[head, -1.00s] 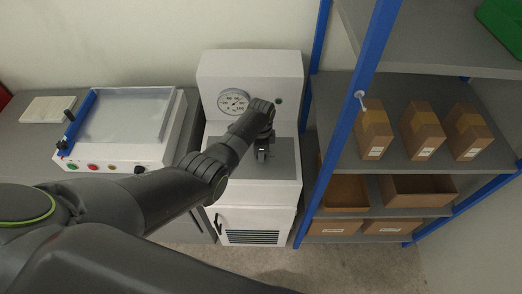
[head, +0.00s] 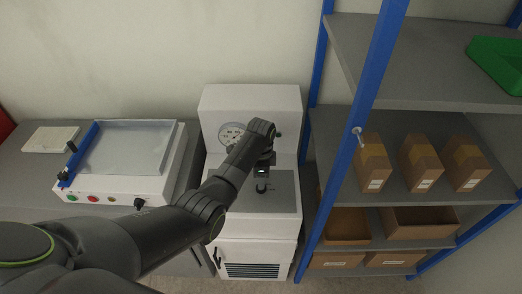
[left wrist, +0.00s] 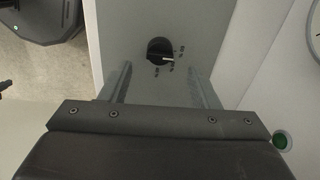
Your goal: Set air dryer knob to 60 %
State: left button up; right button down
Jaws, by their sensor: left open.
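The air dryer is a white cabinet (head: 225,105) with a grey top panel and a round dial gauge (head: 229,132), partly hidden by my arm. A black round knob (head: 262,189) sits on the grey panel. In the left wrist view the knob (left wrist: 158,50) shows a white pointer line toward the right, with small marks around it too small to read. My left gripper (head: 262,171) is open above the knob and apart from it. In the left wrist view its fingers (left wrist: 160,82) are spread, with the knob between and beyond them. My right gripper is not in view.
A green button (left wrist: 281,140) shows at the right in the left wrist view. A machine with a clear lid (head: 128,148) stands on the grey counter at left. A blue-framed shelf (head: 350,150) with cardboard boxes (head: 421,172) stands close at right.

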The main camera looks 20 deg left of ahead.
pick_arm(q)
notch_tip(320, 180, up, 12)
jog(key=b, duration=0.1)
jog(key=shift+f, duration=0.2)
dwell(0.4)
